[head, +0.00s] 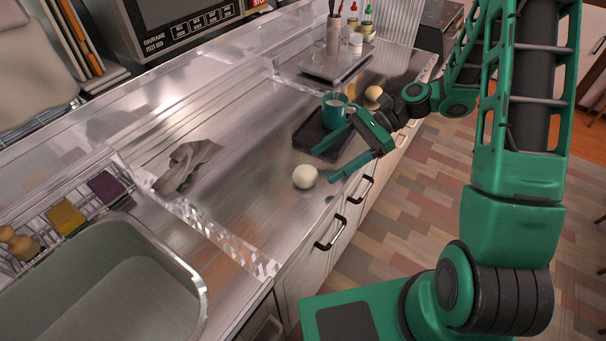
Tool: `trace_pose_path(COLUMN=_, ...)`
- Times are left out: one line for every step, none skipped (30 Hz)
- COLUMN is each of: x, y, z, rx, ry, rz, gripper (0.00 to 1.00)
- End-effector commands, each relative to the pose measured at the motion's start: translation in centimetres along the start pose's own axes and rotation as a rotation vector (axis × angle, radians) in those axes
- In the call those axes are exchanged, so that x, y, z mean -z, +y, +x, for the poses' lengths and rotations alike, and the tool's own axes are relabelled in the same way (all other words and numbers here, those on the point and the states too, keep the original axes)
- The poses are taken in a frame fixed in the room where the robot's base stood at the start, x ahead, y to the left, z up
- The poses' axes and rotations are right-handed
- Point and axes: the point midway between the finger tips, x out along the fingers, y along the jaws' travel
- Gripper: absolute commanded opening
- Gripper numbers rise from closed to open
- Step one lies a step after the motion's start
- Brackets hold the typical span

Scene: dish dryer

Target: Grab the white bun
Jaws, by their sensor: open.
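The white bun (305,176) is a small round white ball on the steel counter (240,190), close to its front edge. My gripper (323,166) is green and reaches in from the right. Its two fingers are spread apart, one toward the dark tray and one low toward the bun. The near fingertip is just right of the bun; I cannot tell whether it touches. Nothing shows between the fingers.
A dark tray (307,134) and a teal mug (334,109) stand behind the gripper. A tan bun (373,93) lies farther back. A grey cloth (186,164) is at left, near the sink (110,290). Counter left of the bun is clear.

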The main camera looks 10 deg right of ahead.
Motion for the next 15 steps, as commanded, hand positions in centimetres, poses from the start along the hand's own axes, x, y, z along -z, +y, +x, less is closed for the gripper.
trace_pose_path(x=0.0, y=0.0, z=0.3, rx=-0.001, ry=0.001, rz=0.001, gripper=0.70)
trace_pose_path(x=0.0, y=0.0, z=0.5, rx=-0.001, ry=0.001, rz=0.001, gripper=0.70)
trace_pose_path(x=0.0, y=0.0, z=0.6, rx=-0.001, ry=0.002, rz=0.001, gripper=0.70)
trace_pose_path(x=0.0, y=0.0, z=0.8, rx=-0.001, ry=0.002, rz=0.000, gripper=0.70)
trace_pose_path(x=0.0, y=0.0, z=1.0, rx=-0.001, ry=0.002, rz=0.000, gripper=0.70)
trace_pose_path(x=0.0, y=0.0, z=1.4, rx=-0.001, ry=0.002, rz=0.000, gripper=0.70)
trace_pose_path(x=0.0, y=-0.1, z=1.8, rx=-0.002, ry=0.002, rz=0.000, gripper=0.70)
trace_pose_path(x=-0.1, y=0.0, z=2.2, rx=-0.003, ry=0.002, rz=0.000, gripper=0.70)
trace_pose_path(x=-0.1, y=-0.1, z=2.8, rx=-0.003, ry=0.001, rz=0.000, gripper=0.70)
trace_pose_path(x=-0.1, y=-0.1, z=3.2, rx=-0.003, ry=0.001, rz=0.000, gripper=0.70)
trace_pose_path(x=-0.1, y=-0.1, z=3.6, rx=-0.004, ry=0.001, rz=0.000, gripper=0.70)
trace_pose_path(x=-0.1, y=-0.1, z=4.2, rx=-0.003, ry=0.001, rz=0.000, gripper=0.70)
trace_pose_path(x=-0.1, y=-0.2, z=4.5, rx=-0.002, ry=0.001, rz=0.000, gripper=0.70)
trace_pose_path(x=-0.1, y=-0.2, z=4.8, rx=-0.002, ry=0.001, rz=0.000, gripper=0.70)
trace_pose_path(x=-0.1, y=-0.2, z=5.2, rx=-0.001, ry=0.001, rz=-0.001, gripper=0.70)
